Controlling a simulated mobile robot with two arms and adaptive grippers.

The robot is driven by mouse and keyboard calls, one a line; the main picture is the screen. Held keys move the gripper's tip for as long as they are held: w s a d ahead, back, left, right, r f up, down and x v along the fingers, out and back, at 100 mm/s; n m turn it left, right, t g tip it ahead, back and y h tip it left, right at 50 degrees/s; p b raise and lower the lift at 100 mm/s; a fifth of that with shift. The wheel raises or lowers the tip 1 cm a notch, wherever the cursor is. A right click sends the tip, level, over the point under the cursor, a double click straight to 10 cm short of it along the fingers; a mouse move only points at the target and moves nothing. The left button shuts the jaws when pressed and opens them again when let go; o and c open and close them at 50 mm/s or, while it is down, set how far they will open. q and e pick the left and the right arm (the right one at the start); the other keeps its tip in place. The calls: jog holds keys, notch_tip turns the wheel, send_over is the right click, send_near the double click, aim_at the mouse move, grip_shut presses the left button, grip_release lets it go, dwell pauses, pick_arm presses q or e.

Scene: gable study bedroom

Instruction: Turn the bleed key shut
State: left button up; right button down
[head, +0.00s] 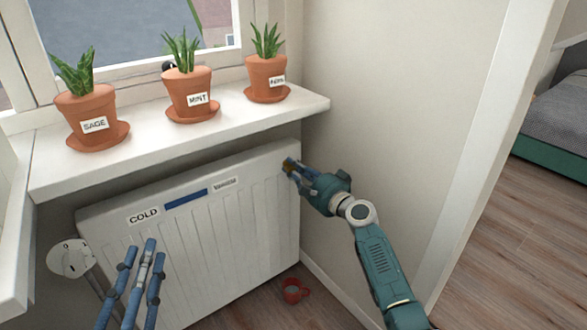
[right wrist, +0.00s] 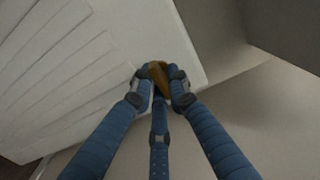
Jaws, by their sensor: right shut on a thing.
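The white radiator (head: 195,220) stands under the window sill, with a label reading COLD and a blue strip on its front. The brass-coloured bleed key (right wrist: 157,74) is at the radiator's upper right corner. My right gripper (head: 290,167) is shut on the key, its fingers around it in the right wrist view (right wrist: 158,85). The fingers hide part of the key, and its turn angle cannot be told. My left gripper (head: 142,262) is at the lower left in front of the radiator, fingers spread and nothing between them.
Pots labelled SAGE (head: 90,112), MINT (head: 188,92) and a third herb (head: 266,78) stand on the sill (head: 150,143) above. A red cup (head: 293,291) is on the floor below the radiator's right end. A round white valve (head: 68,258) is at the left. A wall is close on the right.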

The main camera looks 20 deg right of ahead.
jog(key=shift+f, duration=0.2)
jog(key=c, duration=1.7)
grip_release()
jog(key=shift+r, duration=0.1)
jog(key=v, duration=1.2)
